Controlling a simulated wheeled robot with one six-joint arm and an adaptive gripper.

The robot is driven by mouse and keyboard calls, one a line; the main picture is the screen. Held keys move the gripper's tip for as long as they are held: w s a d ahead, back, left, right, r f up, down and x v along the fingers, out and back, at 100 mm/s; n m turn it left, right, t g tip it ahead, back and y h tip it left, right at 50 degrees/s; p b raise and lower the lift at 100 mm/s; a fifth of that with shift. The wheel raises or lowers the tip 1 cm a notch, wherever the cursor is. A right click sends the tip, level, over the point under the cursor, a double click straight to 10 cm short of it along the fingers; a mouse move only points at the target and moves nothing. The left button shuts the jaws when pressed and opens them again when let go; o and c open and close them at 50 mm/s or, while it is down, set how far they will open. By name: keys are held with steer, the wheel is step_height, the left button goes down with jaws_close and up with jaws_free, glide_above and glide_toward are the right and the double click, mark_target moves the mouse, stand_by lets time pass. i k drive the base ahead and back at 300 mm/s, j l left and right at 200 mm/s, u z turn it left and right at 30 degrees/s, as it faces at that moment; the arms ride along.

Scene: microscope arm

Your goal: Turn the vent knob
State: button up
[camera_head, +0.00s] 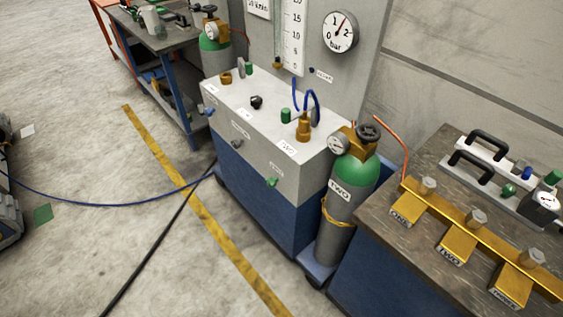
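A grey and blue cabinet (300,177) stands in the middle of the camera_head view. Several knobs show on it: a black knob (256,102) on its top, a grey knob (237,143) and a green knob (272,181) on its front. A small dark knob (311,70) sits beside a label on the upright panel (355,75). The labels are too small to read, so I cannot tell which knob is the vent knob. A dial gauge (340,32) on the panel is marked in bar. My gripper is not in view.
A green-topped cylinder marked TWO (345,195) stands at the cabinet's right, another cylinder (214,52) behind left. A workbench (400,225) with a brass manifold (477,235) fills the right. A blue hose (90,202) and black cable (150,250) cross the floor at left.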

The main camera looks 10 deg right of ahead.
mark_target(270, 182)
steer(key=i+j+u, duration=0.6)
steer(key=i+u, duration=0.25)
steer(key=i, duration=0.1)
